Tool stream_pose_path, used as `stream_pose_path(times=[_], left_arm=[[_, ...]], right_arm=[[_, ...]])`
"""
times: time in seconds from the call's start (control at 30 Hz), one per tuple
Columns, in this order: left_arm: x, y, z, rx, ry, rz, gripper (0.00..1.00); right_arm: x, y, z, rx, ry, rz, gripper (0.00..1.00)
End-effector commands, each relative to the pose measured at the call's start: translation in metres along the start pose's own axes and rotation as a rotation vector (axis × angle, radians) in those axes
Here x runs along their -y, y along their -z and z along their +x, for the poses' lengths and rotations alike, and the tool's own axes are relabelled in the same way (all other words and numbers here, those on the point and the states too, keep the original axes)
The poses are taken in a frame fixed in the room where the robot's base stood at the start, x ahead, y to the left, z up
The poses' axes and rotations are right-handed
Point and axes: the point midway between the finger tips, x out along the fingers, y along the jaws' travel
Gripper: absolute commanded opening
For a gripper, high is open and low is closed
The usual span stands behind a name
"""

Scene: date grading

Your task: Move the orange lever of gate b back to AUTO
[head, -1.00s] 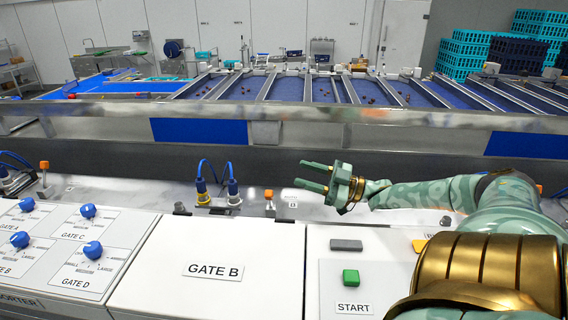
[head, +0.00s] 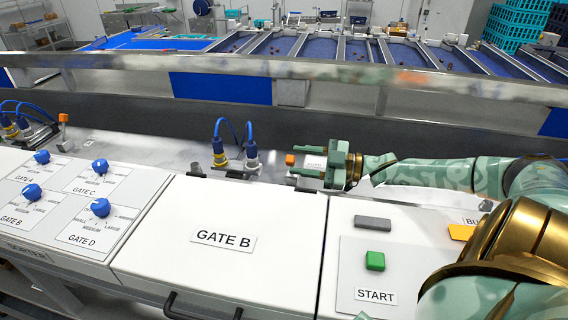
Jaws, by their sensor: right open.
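The orange-topped lever (head: 290,160) stands on the steel ledge behind the white GATE B box (head: 224,237), right of the blue and yellow cable connectors. My right gripper (head: 308,163) reaches in from the right with its fingers apart and pointing left. Its fingertips are just right of the orange knob, with nothing held between them. I cannot tell whether they touch it. A small white label shows between the fingers, its print too blurred to read. The lever's lower part is mostly hidden. My left gripper is not in view.
The blue cable connectors (head: 251,158) stand close left of the lever. Another orange lever (head: 63,118) is at the far left. A knob panel (head: 70,205) lies left, and a green START button (head: 375,261) front right. A steel rail (head: 330,72) runs behind.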

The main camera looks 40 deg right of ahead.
Motion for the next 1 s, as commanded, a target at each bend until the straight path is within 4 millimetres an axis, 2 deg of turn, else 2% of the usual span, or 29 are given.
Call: stream_pose_path(times=[0.1,0.3,0.67,0.7,0.83,0.87,1.0], left_arm=[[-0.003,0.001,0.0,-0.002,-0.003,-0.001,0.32],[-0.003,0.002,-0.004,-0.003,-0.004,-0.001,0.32],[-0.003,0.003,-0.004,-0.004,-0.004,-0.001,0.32],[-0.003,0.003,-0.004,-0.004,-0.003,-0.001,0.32],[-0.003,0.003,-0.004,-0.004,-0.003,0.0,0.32],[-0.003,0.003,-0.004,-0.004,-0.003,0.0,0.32],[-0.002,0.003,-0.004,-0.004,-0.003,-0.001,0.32]], right_arm=[[-0.001,0.002,0.02,-0.005,-0.003,-0.001,0.42],[-0.001,0.001,0.042,-0.001,-0.001,0.001,0.42],[0.0,0.0,0.048,0.001,0.001,0.001,0.42],[0.0,0.0,0.048,0.001,0.001,0.001,0.39],[0.0,0.0,0.048,0.001,0.0,0.001,0.03],[0.0,0.0,0.048,0.001,0.0,0.001,0.0],[0.0,0.0,0.048,0.001,0.0,0.002,0.0]])
